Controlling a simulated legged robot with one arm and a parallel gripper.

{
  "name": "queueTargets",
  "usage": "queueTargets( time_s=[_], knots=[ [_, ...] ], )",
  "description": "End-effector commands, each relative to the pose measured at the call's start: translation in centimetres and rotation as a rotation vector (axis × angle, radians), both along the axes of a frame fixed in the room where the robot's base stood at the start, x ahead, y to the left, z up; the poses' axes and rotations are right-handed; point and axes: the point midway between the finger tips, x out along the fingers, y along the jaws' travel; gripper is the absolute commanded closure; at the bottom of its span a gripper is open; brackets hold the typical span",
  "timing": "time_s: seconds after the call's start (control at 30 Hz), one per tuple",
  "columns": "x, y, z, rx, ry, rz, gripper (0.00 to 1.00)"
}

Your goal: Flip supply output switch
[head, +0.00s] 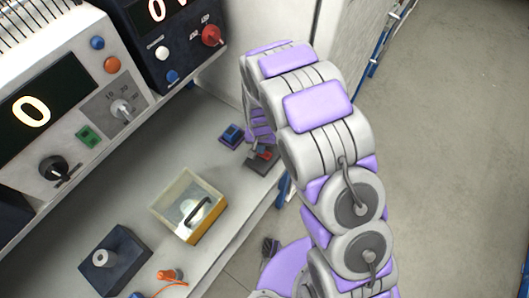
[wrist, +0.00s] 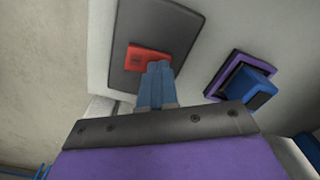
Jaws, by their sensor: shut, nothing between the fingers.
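A red switch (wrist: 146,54) sits on a dark grey plate (wrist: 165,30) in the wrist view. In the head view the red switch (head: 262,154) and its dark base lie near the right edge of the bench. My gripper (wrist: 157,68) is shut and empty, its blue fingertips at the lower edge of the red switch. I cannot tell whether they touch it. In the head view my gripper is mostly hidden by my arm.
A blue block on a purple plate (wrist: 249,84) is beside the switch; it shows in the head view (head: 232,134). A clear-sided box with a black handle (head: 188,206) and a dark block with a knob (head: 116,260) stand on the bench (head: 150,170). Instruments with zero displays (head: 30,110) stand behind.

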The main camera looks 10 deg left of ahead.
Motion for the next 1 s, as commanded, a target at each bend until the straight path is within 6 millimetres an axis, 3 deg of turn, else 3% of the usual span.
queueTargets(
  time_s=[1.0],
  knots=[
    [0.0,0.0,6.6,0.0,0.0,-0.001,1.0]
  ],
)
